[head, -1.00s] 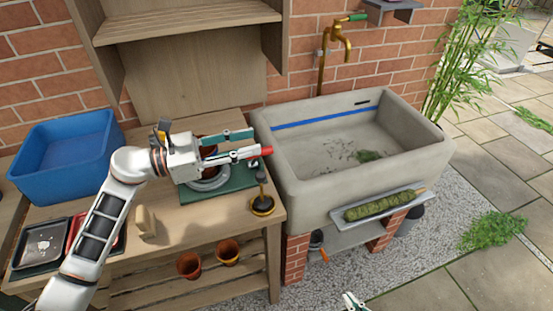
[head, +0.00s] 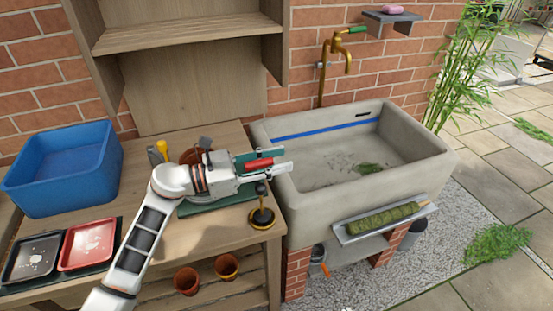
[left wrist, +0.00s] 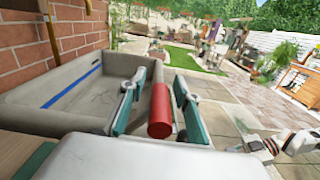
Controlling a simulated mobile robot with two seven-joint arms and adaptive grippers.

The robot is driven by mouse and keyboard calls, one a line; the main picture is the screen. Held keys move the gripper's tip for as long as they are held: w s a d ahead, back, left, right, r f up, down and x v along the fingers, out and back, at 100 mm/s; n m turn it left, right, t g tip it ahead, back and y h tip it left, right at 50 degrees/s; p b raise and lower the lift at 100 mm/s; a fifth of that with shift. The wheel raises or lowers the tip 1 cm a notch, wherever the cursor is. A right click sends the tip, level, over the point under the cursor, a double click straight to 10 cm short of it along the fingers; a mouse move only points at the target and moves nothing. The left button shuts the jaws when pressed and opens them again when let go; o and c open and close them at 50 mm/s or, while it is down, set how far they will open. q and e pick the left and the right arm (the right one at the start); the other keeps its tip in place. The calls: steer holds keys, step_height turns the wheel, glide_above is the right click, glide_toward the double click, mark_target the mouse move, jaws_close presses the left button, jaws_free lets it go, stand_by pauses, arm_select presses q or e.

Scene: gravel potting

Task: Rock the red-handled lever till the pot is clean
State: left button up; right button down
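The red lever handle (head: 258,165) lies between the teal fingers of my left gripper (head: 268,165). In the left wrist view the red handle (left wrist: 159,110) stands between the fingers (left wrist: 160,85), with a gap visible on both sides, so the gripper is open around it. A green base (head: 215,203) sits on the bench under the gripper. A terracotta pot (head: 193,155) shows partly behind my wrist; most of it is hidden, and its cleanliness cannot be judged. What seems to be my right arm shows at the right of the left wrist view; its fingers are unclear.
A stone sink (head: 420,160) stands right of the wooden bench (head: 185,235). A round black-and-brass piece (head: 262,218) is at the bench's front right. A blue tub (head: 65,175), a black tray (head: 33,258) and a red tray (head: 88,245) are at the left.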

arm_select(q)
jaws_close()
